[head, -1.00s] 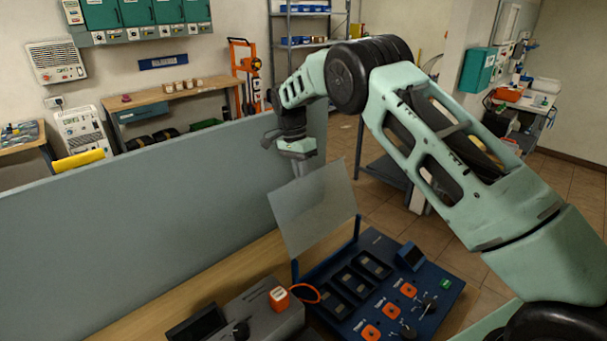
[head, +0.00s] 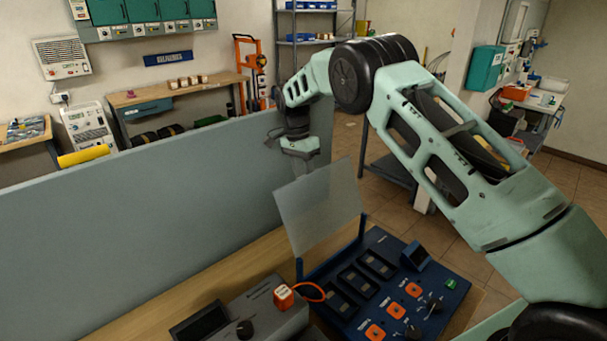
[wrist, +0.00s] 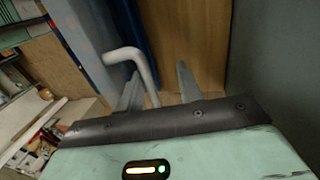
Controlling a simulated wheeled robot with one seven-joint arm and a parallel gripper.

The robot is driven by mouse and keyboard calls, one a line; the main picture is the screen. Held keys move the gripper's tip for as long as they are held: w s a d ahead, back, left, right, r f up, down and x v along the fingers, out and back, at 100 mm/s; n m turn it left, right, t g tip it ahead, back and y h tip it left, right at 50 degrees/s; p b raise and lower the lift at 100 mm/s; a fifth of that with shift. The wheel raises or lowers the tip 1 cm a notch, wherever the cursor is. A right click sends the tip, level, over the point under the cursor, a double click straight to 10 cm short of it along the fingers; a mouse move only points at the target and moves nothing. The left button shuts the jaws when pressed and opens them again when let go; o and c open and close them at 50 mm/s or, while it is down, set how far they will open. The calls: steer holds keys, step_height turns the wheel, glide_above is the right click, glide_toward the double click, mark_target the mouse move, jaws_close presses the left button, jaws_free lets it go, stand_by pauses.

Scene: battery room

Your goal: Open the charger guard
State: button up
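The charger guard (head: 318,210) is a clear, greyish panel. It stands steeply raised above the back of the dark blue charger console (head: 345,262), leaving the charging bays uncovered. My gripper (head: 305,172) is at the guard's top edge, its fingertips partly hidden behind the panel. In the wrist view, a pale bent bar (wrist: 144,68), which looks like the guard's handle, passes between the fingers of my gripper (wrist: 157,82). The fingers are apart, with a gap on the right of the bar. Contact with the left finger cannot be told.
A grey-green partition (head: 130,225) runs along the back of the wooden bench (head: 265,250). A grey box with a knob (head: 268,312) and an orange plug (head: 284,296) sit left of the console. Orange-marked switches (head: 395,310) line its front.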

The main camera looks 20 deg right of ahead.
steer(key=shift+w+r, duration=0.1)
steer(key=shift+r, duration=0.05)
steer(key=p+v, duration=0.2)
steer(key=v, duration=1.5)
steer(key=shift+r, duration=0.1)
steer(key=shift+a, duration=0.1)
